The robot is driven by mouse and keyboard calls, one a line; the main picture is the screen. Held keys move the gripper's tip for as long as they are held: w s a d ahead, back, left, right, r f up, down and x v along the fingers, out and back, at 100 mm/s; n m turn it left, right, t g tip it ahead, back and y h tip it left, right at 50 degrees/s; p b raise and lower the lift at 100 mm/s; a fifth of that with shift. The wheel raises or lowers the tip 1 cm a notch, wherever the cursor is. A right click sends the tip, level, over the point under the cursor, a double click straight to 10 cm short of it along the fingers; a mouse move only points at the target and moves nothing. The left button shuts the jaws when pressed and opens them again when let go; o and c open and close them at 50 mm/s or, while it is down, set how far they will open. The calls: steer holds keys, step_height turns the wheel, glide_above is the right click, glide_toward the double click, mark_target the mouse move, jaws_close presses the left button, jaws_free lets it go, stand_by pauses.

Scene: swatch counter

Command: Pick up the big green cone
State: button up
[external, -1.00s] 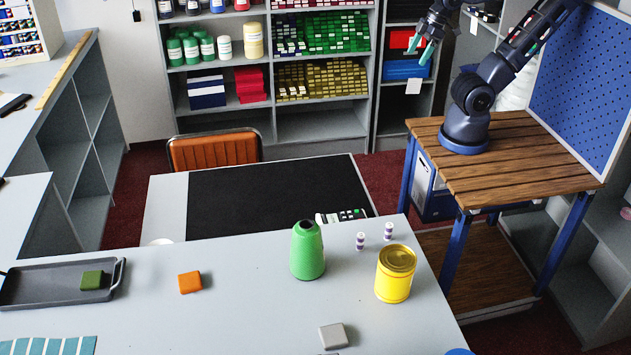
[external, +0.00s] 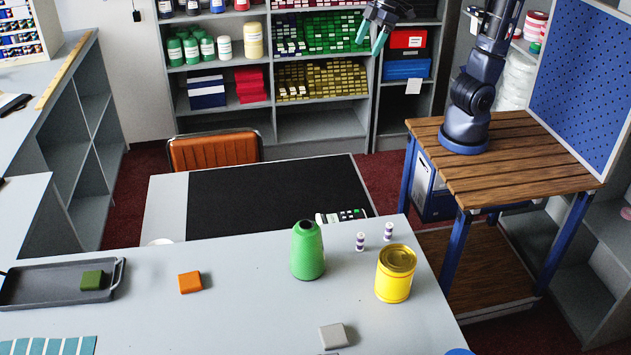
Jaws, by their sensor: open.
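The big green cone (external: 307,252) stands upright on the light grey counter (external: 237,315), with a dark opening at its top. My gripper (external: 371,38) is open and empty at the top of the external view. It is up in the air, far from the cone, with its teal fingers pointing down and apart. Nothing hides the cone.
A yellow tin (external: 394,275) stands right of the cone, with two small striped spools (external: 360,241) nearby. An orange block (external: 190,282), a grey block (external: 333,336) and a dark tray (external: 45,286) with a green block (external: 92,280) are also on the counter. An orange chair (external: 214,151) stands behind.

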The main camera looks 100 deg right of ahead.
steer(key=w+a+n, duration=0.1)
steer(key=w+a, duration=0.9)
steer(key=n+y, duration=0.1)
steer(key=n, duration=0.2)
glide_toward(307, 230)
steer(key=d+f, duration=0.1)
steer(key=d, duration=0.1)
steer(key=shift+g, duration=0.4)
steer(key=x, duration=0.4)
steer(key=shift+d+f, duration=0.1)
steer(key=shift+f, duration=0.25)
steer(key=shift+w+x, duration=0.1)
steer(key=shift+x, duration=1.45)
steer(key=shift+w+x, duration=0.15)
steer(key=shift+x, duration=1.4)
steer(key=shift+r, duration=0.15)
steer(key=c, duration=1.6)
